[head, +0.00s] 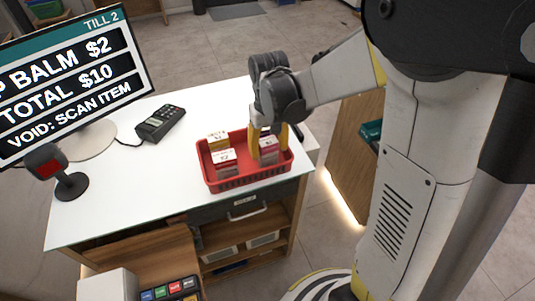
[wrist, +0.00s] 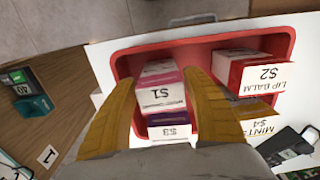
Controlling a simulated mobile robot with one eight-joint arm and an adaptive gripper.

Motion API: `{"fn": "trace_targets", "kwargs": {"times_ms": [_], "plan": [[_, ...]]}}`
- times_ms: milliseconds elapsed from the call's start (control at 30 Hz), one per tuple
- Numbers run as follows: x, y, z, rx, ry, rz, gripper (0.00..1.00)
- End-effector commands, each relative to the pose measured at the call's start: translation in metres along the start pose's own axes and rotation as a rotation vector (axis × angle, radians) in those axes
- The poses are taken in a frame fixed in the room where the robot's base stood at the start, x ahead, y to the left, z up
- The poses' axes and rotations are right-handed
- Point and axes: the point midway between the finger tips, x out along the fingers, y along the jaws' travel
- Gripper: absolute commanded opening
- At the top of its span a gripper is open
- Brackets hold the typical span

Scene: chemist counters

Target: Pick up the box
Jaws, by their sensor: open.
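A red basket (head: 243,180) on the white counter holds several small price-marked boxes; its rim also shows in the wrist view (wrist: 190,42). My gripper (head: 267,143) points down into the basket's right part, with its yellow fingers apart. In the wrist view my gripper (wrist: 160,80) is open around a pink-and-white box marked $1 (wrist: 160,90). I cannot tell whether either finger touches it. A purple box marked $3 (wrist: 168,128) is beside it, partly hidden. A red-and-white lip balm box marked $2 (wrist: 262,74) and a yellow box marked $4 (wrist: 258,120) are right of the fingers.
A till screen (head: 68,80) reads "VOID: SCAN ITEM". A scanner (head: 58,172) and a card terminal (head: 160,122) stand on the counter left of the basket. The white counter top (head: 120,205) is clear at the front left.

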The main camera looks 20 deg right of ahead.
Motion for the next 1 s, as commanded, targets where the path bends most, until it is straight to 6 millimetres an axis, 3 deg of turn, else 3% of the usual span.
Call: {"fn": "trace_targets", "kwargs": {"times_ms": [33,200,467,600,1000], "plan": [[0.013,-0.001,0.0,-0.001,0.0,0.0,0.58],[0.032,-0.001,0.0,0.0,0.0,0.0,0.58],[0.033,-0.001,0.0,0.0,0.0,0.0,0.58],[0.033,-0.001,0.0,0.0,0.0,0.0,0.16],[0.032,-0.001,0.001,0.0,0.0,0.0,0.14]]}}
